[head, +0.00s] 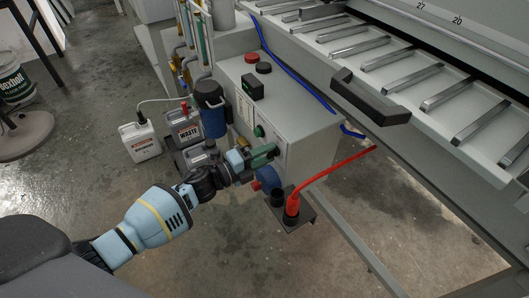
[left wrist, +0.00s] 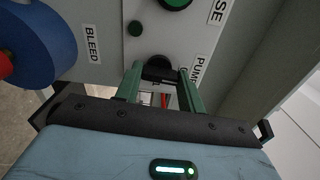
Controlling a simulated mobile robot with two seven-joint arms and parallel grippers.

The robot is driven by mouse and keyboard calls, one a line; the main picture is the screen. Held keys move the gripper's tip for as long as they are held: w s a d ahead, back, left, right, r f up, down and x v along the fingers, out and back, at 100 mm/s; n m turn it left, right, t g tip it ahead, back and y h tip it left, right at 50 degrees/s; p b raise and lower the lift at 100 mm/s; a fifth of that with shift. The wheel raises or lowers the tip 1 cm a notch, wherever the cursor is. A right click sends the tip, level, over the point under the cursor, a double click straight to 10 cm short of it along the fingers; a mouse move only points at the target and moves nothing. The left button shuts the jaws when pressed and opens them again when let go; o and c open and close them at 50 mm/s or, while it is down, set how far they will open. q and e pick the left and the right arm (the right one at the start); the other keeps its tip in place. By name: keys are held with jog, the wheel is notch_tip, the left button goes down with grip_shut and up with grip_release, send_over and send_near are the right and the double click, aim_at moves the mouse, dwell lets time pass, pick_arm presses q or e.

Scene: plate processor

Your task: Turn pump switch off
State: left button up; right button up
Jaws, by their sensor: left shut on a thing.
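The black pump switch (left wrist: 158,66) is on the light panel of the grey control box (head: 303,128), beside a partly hidden label starting "PUMP" (left wrist: 198,70). My left gripper (head: 268,153) is at the front of this box in the head view. In the left wrist view its green fingers (left wrist: 161,80) stand on either side of the switch and are shut on it. The fingers hide part of the switch, and I cannot read its setting. My right gripper is in neither view.
A blue bleed knob (left wrist: 38,42) is left of the fingers, and a green button (head: 259,131) is above them. A red hose (head: 335,174) rises from a black bracket (head: 298,220) below right.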

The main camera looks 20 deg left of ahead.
pick_arm(q)
jog(key=shift+n, duration=0.5)
jog(key=o, duration=1)
jog(key=shift+p+v, duration=0.6)
jog(key=shift+v, duration=3.35)
